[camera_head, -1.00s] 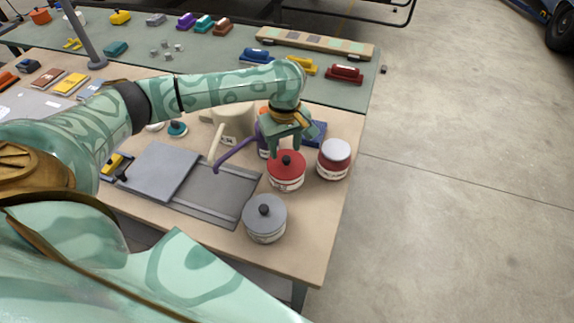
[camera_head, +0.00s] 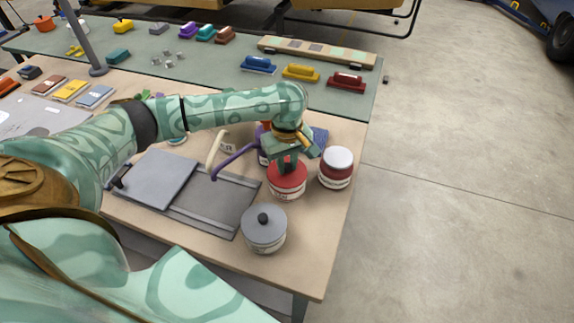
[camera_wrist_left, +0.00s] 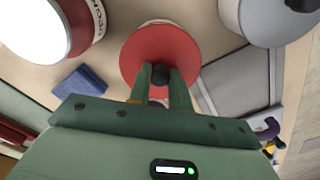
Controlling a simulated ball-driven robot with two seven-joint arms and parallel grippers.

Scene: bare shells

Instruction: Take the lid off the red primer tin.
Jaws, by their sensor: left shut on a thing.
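The red primer tin (camera_head: 287,194) stands near the right side of the wooden table, its pale label showing below the red lid (camera_head: 292,180). The lid sits on the tin with no gap that I can see. My left gripper (camera_head: 286,164) comes down from above onto the lid's black knob. In the left wrist view the fingers (camera_wrist_left: 161,80) are shut on the knob (camera_wrist_left: 160,72), over the round red lid (camera_wrist_left: 160,42). The fingers hide part of the lid. My right gripper is not in view.
A grey-lidded tin (camera_head: 264,230) stands in front, and a red tin with a white lid (camera_head: 337,166) stands close on the right. A grey tray (camera_head: 222,197) lies left, with a purple-handled tool (camera_head: 235,158) by it.

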